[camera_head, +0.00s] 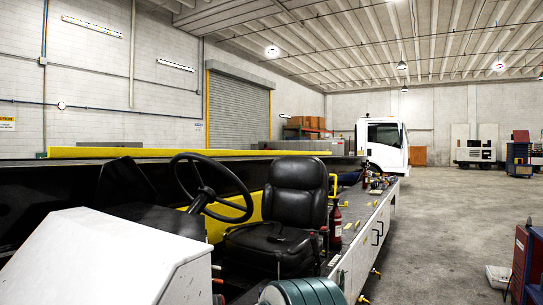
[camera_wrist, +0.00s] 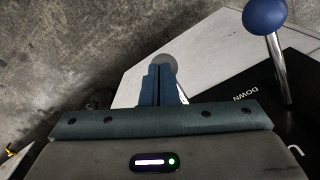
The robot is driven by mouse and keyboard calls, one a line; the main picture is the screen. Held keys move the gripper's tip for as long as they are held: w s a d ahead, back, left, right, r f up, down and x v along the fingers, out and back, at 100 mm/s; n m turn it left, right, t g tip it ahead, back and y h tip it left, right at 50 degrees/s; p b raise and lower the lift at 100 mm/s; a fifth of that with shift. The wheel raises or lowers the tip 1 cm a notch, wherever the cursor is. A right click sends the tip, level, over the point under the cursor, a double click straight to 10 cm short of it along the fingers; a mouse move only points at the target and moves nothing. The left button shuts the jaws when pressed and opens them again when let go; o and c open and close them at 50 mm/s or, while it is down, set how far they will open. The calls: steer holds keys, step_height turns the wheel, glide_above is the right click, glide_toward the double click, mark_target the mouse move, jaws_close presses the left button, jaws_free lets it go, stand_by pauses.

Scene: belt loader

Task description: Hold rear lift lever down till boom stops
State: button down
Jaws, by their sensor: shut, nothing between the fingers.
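In the wrist view, a lever with a blue ball knob (camera_wrist: 265,15) on a chrome shaft (camera_wrist: 279,68) stands at the upper right. Its base is on a black panel (camera_wrist: 268,97) marked "DOWN". I cannot tell whether this is the rear lift lever. My gripper (camera_wrist: 160,70) is shut and empty, left of the lever and apart from its knob. A grey round shape (camera_wrist: 166,61) shows just behind the fingertips; I cannot tell what it is or whether they touch it. The boom (camera_head: 110,152), edged in yellow, lies nearly level in the head view. The head view does not show the lever clearly.
A steering wheel (camera_head: 210,187) and black seat (camera_head: 288,205) are in the middle of the head view. A red fire extinguisher (camera_head: 336,228) stands beside the seat. A red cabinet (camera_head: 522,262) is at the right edge. Open concrete floor (camera_head: 445,225) lies to the right.

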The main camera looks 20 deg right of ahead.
step_height(320, 180, up, 9)
steer(key=s+d+p, duration=0.1)
steer(key=p, duration=0.6)
steer(key=shift+s, duration=0.3)
steer(key=shift+d+r, duration=0.1)
steer(key=s+r+t, duration=0.1)
steer(key=s+r, duration=0.3)
steer(key=r, duration=0.3)
steer(key=s+a+r+t, duration=0.1)
steer(key=s+r, duration=0.3)
steer(key=r, duration=0.4)
steer(key=s+r+m+t, duration=0.1)
steer(key=s+r, duration=0.3)
steer(key=r, duration=0.3)
steer(key=shift+s+a+r, duration=0.2)
steer(key=shift+s+r, duration=0.1)
steer(key=shift+r, duration=0.05)
